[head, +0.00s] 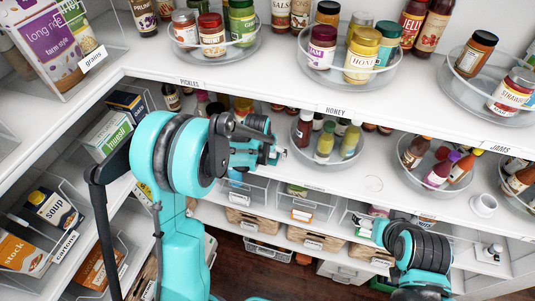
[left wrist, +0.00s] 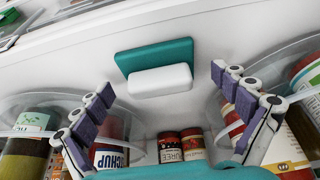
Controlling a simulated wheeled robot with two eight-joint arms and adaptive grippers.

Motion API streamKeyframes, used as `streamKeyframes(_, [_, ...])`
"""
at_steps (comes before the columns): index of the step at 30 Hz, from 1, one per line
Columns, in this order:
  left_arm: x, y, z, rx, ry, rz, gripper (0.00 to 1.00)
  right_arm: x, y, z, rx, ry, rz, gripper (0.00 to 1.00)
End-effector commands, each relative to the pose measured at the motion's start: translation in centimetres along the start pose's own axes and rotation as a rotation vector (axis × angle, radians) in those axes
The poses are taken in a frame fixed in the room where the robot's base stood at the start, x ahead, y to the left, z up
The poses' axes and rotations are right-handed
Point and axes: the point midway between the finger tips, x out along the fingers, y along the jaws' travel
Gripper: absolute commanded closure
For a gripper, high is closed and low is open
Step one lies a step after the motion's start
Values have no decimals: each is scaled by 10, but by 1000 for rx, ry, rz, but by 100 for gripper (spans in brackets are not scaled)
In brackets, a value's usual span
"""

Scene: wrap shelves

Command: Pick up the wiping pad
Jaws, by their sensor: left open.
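The wiping pad (left wrist: 160,80) shows in the left wrist view as a white block with a teal plate behind it. It sits on a white shelf surface, above the middle of the picture. My left gripper (left wrist: 162,88) is open, with one finger to each side of the pad and apart from it. The gripper also shows in the head view (head: 275,153), in front of the middle shelf. I cannot make out the pad in the head view.
Round clear bins with bottles flank the pad; one (head: 330,135) stands right of my left gripper. Jars and cans stand close below it in the wrist view. A white cup (head: 483,205) stands at right. The upper shelf edge (head: 330,100) runs above my left gripper.

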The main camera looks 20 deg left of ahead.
Motion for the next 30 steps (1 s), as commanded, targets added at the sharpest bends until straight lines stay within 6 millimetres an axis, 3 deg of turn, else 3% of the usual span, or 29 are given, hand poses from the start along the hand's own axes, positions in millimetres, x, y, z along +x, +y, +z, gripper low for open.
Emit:
streamKeyframes(6, [1, 0, 0, 0, 0, 0, 3, 0, 0, 0, 0, 0, 0, 20])
streamKeyframes(8, [1, 0, 0, 0, 0, 0, 16, 0, 0, 0, 0, 0, 0, 20])
streamKeyframes(12, [1, 0, 0, 0, 0, 0, 53, 0, 0, 0, 0, 0, 0, 20])
streamKeyframes(13, [1, 0, 0, 0, 0, 0, 56, 0, 0, 0, 0, 0, 0, 20])
streamKeyframes(23, [0, 0, 0, 1, -1, -1, 61, 0, 0, 0, 0, 0, 0, 20])
streamKeyframes(30, [-19, 0, -7, 0, 0, 0, 61, 4, 0, 3, 0, 0, 0, 20])
